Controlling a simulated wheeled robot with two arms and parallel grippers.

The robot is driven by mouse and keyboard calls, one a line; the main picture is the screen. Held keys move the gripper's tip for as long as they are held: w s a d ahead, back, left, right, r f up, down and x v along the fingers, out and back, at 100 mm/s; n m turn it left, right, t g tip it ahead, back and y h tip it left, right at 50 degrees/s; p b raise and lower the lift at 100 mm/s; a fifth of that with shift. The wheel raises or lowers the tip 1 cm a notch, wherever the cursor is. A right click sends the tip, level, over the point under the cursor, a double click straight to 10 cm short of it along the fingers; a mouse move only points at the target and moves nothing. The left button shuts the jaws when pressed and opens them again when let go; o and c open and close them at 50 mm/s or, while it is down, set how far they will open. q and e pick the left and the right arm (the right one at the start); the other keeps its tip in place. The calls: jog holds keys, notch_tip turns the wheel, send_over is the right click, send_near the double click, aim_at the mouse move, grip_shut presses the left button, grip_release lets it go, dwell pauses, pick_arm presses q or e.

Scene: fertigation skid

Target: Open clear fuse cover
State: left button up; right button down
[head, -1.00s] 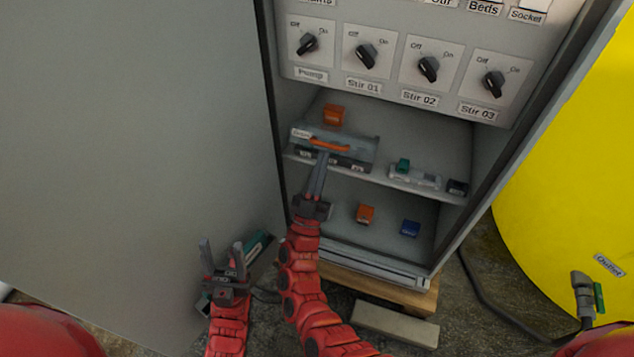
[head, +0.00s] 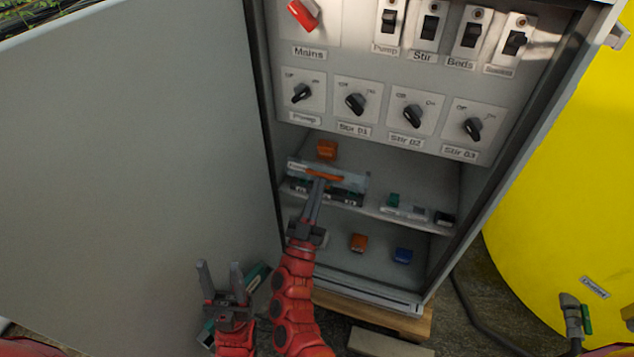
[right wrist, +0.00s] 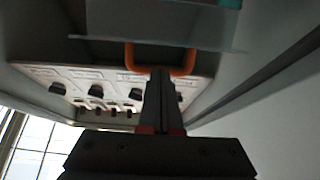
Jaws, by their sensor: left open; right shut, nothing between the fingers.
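The clear fuse cover (head: 345,180) is a see-through panel with an orange handle (head: 324,175), on the upper shelf inside the cabinet, above a row of dark fuses (head: 345,197). My right gripper (head: 317,184) is shut, its fingertips at the handle. In the right wrist view the orange handle (right wrist: 133,62) loops around the tips of my right gripper (right wrist: 160,72), with nothing seen between the fingers. Whether they touch the handle I cannot tell. My left gripper (head: 219,265) is open and empty, low at the left in front of the cabinet door.
The grey cabinet door (head: 140,150) stands open at the left. Switches and black knobs (head: 356,104) line the panel above. Orange blocks (head: 326,150), a blue block (head: 403,255) and a green part (head: 394,200) sit on the shelves. A yellow tank (head: 560,170) stands right.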

aim_at(321, 169)
jog(key=w+r+g+p, duration=0.1)
jog(key=r+g+p, duration=0.1)
jog(key=p, duration=0.3)
jog(key=w+d+r+g+y+p, duration=0.1)
jog(key=r+g+p, duration=0.1)
jog(key=p, duration=0.4)
jog(key=w+r+g+y+p, duration=0.1)
jog(key=w+r+g+p, duration=0.1)
jog(key=p, duration=0.3)
jog(key=shift+d+r+g+p, duration=0.2)
jog(key=shift+r+g+p, duration=0.1)
jog(key=shift+r+p, duration=0.15)
jog(key=shift+w+d+r+p, duration=0.1)
jog(key=shift+w+d+p, duration=0.05)
jog(key=shift+w+p, duration=0.45)
jog(key=shift+s, duration=0.1)
